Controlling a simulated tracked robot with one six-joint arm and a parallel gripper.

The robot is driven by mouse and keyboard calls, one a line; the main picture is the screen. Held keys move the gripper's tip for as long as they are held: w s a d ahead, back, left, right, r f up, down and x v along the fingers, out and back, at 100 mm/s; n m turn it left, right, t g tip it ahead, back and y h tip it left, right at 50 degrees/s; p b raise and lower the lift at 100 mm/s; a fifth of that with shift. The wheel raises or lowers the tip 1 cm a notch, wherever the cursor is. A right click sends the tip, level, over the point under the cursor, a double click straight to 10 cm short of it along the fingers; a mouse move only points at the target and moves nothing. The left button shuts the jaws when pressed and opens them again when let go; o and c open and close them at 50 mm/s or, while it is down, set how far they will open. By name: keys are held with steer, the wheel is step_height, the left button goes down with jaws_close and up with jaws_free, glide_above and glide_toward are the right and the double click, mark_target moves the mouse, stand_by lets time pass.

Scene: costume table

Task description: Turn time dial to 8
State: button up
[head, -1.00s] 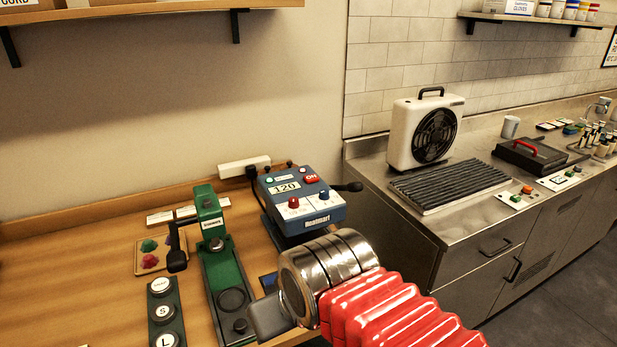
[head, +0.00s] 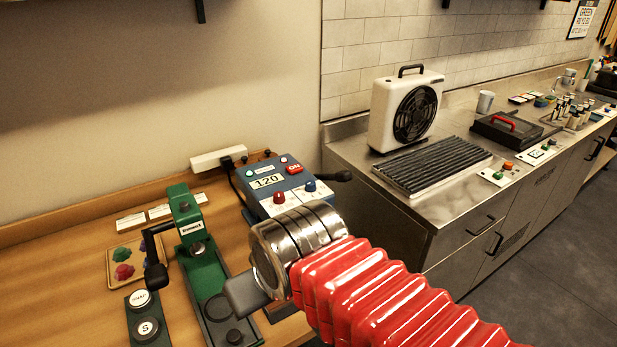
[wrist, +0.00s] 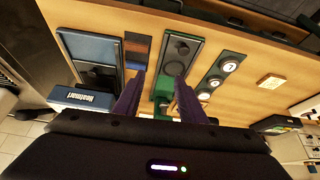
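The blue heat press (head: 254,207) stands at the right end of the wooden table in the head view. Its sloped panel has a 120 display (head: 268,181), a red knob (head: 279,197) and a blue knob (head: 310,186). Knob labels and settings are too small to read, so I cannot tell which is the time dial. My gripper hides the press's lower front. In the wrist view the press (wrist: 85,98) is at left, its panel unseen. My gripper (wrist: 158,78) is open and empty there, fingers apart, right of the press and over the green press's area.
A green press (head: 205,290) with a black handle stands left of my gripper. Round weights (head: 148,328) and a tray of coloured pieces (head: 125,262) lie farther left. A steel counter (head: 425,205) with a fan (head: 405,112) is at right. A power strip (head: 217,158) lies behind.

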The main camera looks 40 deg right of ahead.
steer(key=shift+o, duration=0.2)
steer(key=shift+w+d+r, duration=0.2)
steer(key=shift+w+r, duration=0.15)
steer(key=shift+r, duration=0.1)
step_height(320, 180, up, 14)
steer(key=m+g, duration=0.6)
steer(key=m, duration=0.8)
glide_above(311, 182)
steer(key=shift+a+f, duration=0.1)
steer(key=shift+f, duration=0.05)
steer(key=shift+f, duration=0.1)
step_height(311, 182, down, 14)
steer(key=shift+r, duration=0.2)
steer(key=shift+c, duration=0.2)
